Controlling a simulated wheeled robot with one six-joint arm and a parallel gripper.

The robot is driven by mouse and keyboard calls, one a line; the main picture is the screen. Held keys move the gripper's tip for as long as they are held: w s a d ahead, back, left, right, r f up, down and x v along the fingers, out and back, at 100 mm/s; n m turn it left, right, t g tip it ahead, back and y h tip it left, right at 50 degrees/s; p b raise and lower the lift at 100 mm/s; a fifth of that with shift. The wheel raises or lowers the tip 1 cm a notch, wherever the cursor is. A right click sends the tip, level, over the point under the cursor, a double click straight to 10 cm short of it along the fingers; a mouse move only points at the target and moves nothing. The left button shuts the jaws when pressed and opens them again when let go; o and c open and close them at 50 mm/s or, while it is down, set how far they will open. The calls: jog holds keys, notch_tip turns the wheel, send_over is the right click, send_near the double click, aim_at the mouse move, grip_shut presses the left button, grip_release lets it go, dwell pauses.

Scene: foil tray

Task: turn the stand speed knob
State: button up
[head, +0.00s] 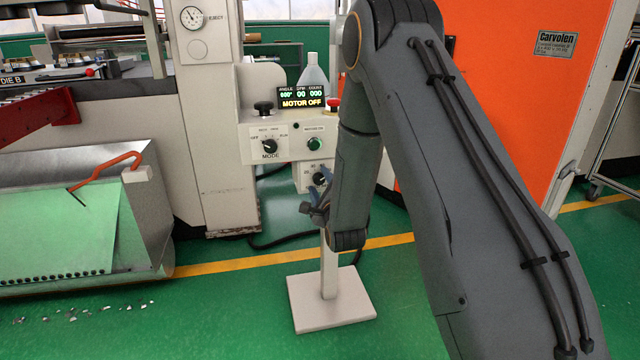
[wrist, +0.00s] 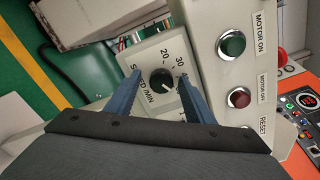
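The stand speed knob (wrist: 161,78) is a small black round knob on a pale panel marked with numbers and "/MIN" in the wrist view. In the head view the knob (head: 319,178) is on the small box at the top of the stand (head: 329,265), partly behind my gripper. My gripper (head: 315,195) is at the front of that box. In the wrist view its two blue fingers (wrist: 160,76) are spread, one on each side of the knob. Gaps show between knob and fingers. Whether the fingertips reach its depth I cannot tell.
A control box (head: 283,143) with a mode knob (head: 270,146) and green button (head: 314,144) is just above. The green motor-on button (wrist: 231,43) and dark red button (wrist: 239,97) sit right of the fingers. A bottle (head: 314,75) stands behind the "MOTOR OFF" display (head: 301,97).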

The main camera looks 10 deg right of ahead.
jog(key=s+p, duration=0.1)
jog(key=s, duration=0.6)
jog(key=shift+s, duration=0.4)
